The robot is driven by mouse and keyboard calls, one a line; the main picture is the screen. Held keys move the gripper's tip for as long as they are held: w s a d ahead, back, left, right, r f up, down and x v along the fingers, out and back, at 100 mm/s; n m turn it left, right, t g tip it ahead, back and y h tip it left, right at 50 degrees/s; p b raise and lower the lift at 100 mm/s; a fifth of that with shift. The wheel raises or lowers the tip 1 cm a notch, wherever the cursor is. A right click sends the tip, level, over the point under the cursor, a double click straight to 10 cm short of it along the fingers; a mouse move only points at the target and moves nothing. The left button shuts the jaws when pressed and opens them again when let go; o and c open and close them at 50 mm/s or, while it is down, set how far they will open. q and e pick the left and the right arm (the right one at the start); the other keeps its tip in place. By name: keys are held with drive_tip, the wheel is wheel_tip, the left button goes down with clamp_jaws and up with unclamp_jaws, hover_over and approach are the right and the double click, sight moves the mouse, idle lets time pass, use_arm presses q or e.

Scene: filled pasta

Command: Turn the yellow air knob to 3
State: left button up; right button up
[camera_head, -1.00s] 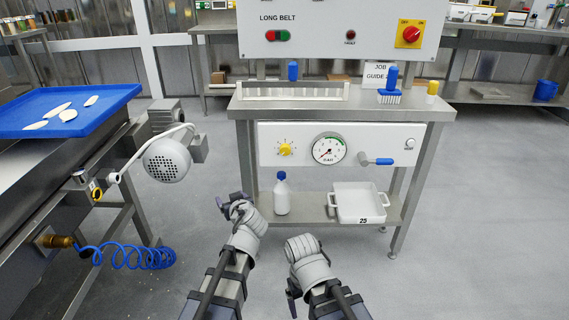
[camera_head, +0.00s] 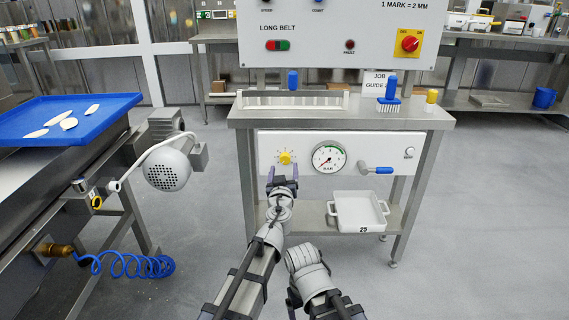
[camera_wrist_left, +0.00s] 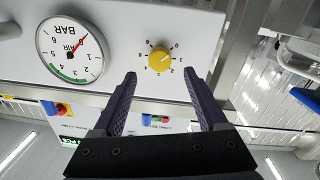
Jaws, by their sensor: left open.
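The yellow air knob (camera_head: 285,157) is on the white front panel, left of the round BAR gauge (camera_head: 329,157). In the left wrist view, which is upside down, the knob (camera_wrist_left: 159,58) sits inside a ring of printed numbers; I cannot tell its setting. The gauge (camera_wrist_left: 69,52) has its red needle near 0. My left gripper (camera_head: 283,168) is open, just below and in front of the knob. In the wrist view its fingertips (camera_wrist_left: 159,75) are spread to either side of the knob, apart from it. My right gripper (camera_head: 292,299) is low and partly hidden.
A blue-handled lever (camera_head: 377,170) and a white button (camera_head: 409,152) are on the panel's right. A white bin (camera_head: 358,214) stands on the lower shelf. At left are a blue tray (camera_head: 90,105) and a coiled blue hose (camera_head: 125,265).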

sight(285, 160)
use_arm(q)
drive_tip(key=w, duration=0.5)
drive_tip(key=shift+d, duration=0.1)
clamp_jaws()
idle(0.4)
